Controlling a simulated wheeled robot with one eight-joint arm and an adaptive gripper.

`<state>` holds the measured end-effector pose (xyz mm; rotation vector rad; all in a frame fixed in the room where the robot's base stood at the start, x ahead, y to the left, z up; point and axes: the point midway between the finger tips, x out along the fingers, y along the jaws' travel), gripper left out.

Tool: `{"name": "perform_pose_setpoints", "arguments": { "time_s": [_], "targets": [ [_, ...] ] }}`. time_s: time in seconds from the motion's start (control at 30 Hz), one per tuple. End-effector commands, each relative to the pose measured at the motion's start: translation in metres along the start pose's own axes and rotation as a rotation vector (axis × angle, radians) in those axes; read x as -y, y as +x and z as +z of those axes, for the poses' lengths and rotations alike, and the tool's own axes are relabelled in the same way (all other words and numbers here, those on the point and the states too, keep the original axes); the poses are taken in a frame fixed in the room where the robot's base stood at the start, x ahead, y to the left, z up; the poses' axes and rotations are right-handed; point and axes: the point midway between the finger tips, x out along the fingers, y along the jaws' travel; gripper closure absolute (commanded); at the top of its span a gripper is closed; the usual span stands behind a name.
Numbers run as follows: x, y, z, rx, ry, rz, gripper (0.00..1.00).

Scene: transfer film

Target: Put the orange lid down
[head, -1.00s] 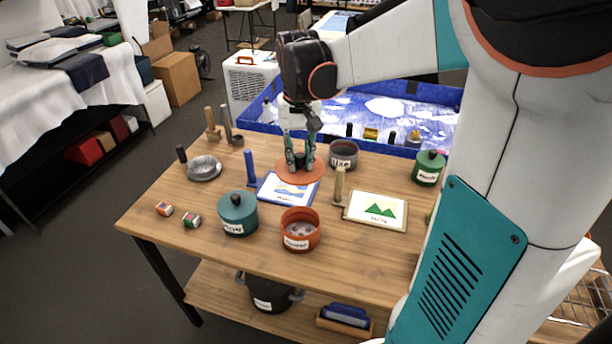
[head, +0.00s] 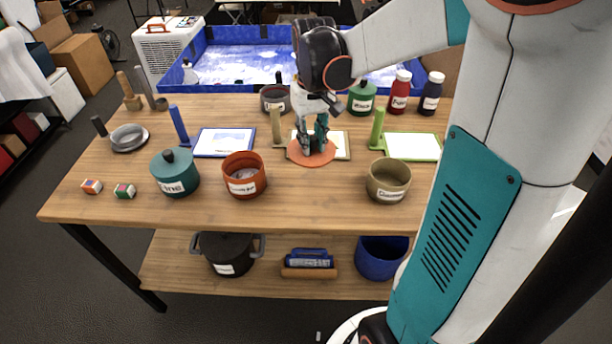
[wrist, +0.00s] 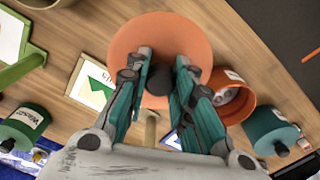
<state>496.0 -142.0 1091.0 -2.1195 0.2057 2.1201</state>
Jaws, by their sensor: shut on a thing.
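The orange lid (head: 311,153) is a flat round disc with a dark knob. My gripper (head: 314,146) is shut on its knob and points down, over the tan-framed picture board (head: 341,146). In the wrist view, the lid (wrist: 160,38) lies between and beyond my fingers (wrist: 160,75), with its knob (wrist: 155,80) between the fingertips. The lid partly hides the board; I cannot tell whether it touches it. The open orange pot (head: 244,176) stands to the left and nearer; it also shows in the wrist view (wrist: 240,98).
A teal lidded pot (head: 175,174) stands left, an open olive pot (head: 388,181) right. A blue-handled board (head: 222,143) and a green-framed board (head: 412,147) flank the lid. A grey pot (head: 275,98) and red bottle (head: 399,92) stand behind. The front table strip (head: 310,212) is clear.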

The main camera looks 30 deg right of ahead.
Motion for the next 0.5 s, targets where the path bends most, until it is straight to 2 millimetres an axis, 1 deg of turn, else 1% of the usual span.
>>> {"name": "perform_pose_setpoints", "arguments": {
  "time_s": [0.03, 0.3, 0.4, 0.5],
  "targets": [
    [0.000, 0.017, 0.000, 0.000, 0.000, 0.000, 0.94],
    [0.000, 0.080, 0.000, 0.000, 0.001, 0.000, 0.94],
    [0.000, 0.096, 0.000, 0.000, 0.001, 0.000, 0.94],
    [0.000, 0.104, 0.000, 0.000, 0.001, 0.000, 0.94]
  ]
}}
